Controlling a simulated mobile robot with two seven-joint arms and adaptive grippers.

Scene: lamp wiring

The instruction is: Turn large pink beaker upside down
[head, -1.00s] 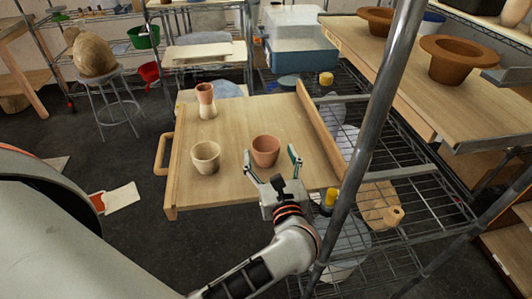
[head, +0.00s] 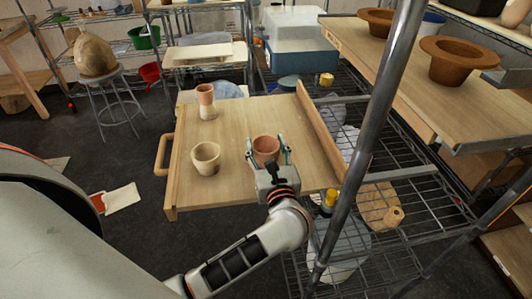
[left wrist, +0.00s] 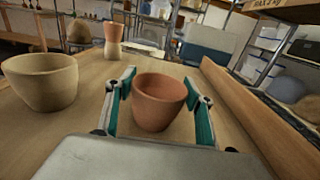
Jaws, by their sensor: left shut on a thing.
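The large pink beaker (head: 266,146) stands upright, mouth up, on the wooden tray (head: 222,120). It also shows in the left wrist view (left wrist: 158,106), between the two fingers. My left gripper (head: 267,152) is shut on its sides, coming from the near side. In the left wrist view the gripper (left wrist: 160,98) has one finger on each side of the beaker. The gripper body hides part of the beaker's lower side in the head view. My right gripper is not in view.
A cream beaker (head: 206,157) stands upright left of the pink one. Behind it, a smaller pink beaker (head: 206,93) sits on a pale beaker (head: 208,111). A raised wooden edge (head: 318,138) and a metal post (head: 374,130) stand to the right.

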